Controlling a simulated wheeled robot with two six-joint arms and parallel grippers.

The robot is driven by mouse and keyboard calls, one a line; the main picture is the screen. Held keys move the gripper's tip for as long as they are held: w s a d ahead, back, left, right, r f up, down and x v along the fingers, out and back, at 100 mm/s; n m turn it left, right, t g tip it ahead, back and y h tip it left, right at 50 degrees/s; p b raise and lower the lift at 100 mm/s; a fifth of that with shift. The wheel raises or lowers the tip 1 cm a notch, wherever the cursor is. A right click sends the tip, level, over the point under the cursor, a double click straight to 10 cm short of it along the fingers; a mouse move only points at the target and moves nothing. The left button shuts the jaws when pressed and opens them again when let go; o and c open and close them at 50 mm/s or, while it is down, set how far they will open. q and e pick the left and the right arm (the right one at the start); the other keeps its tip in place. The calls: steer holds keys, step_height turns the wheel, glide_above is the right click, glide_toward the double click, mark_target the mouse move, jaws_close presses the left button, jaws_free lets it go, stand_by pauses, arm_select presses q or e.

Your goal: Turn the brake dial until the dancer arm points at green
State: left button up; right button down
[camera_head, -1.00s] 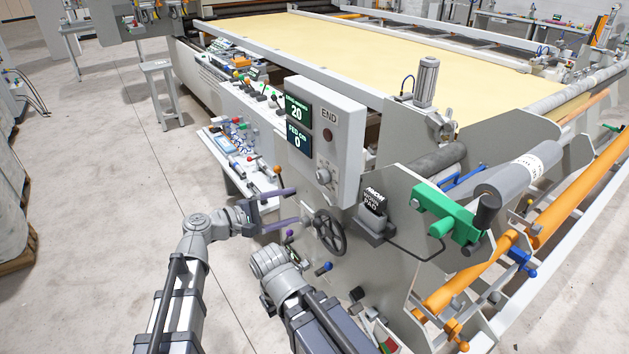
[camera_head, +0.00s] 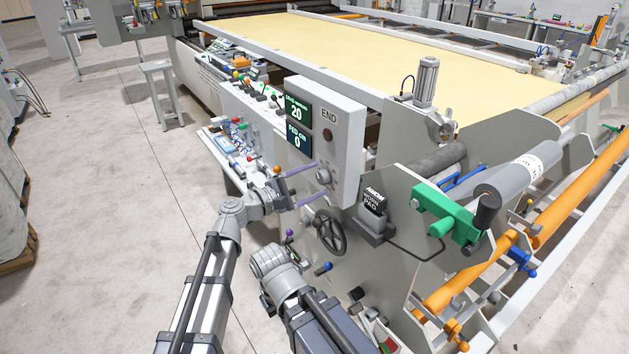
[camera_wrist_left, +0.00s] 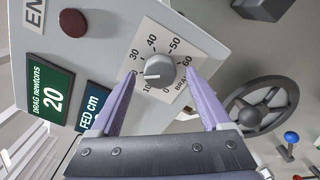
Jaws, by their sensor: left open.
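The brake dial is a grey round knob (camera_head: 323,176) on the front of the light grey control box; the left wrist view shows the knob (camera_wrist_left: 158,68) on a white plate numbered 0 to 60. Its pointer sits on the low-number side. My left gripper (camera_head: 318,177) is open with its two purple fingers reaching to either side of the dial; in the left wrist view the fingers (camera_wrist_left: 161,78) flank the plate, and I cannot tell whether they touch the knob. I cannot pick out the dancer arm with certainty. My right arm is in view, but its fingers are not visible.
A dark handwheel (camera_head: 330,232) is just below the dial. A green display (camera_head: 297,111) reads 20 drag newtons, and the one below (camera_head: 299,136) reads 0 fed cm. A red button (camera_wrist_left: 74,23) is on the box. A black pad block (camera_head: 374,208) stands to the right.

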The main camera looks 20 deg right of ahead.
arm_select(q)
steer(key=shift+d, duration=0.25)
jaws_close()
stand_by(0.6)
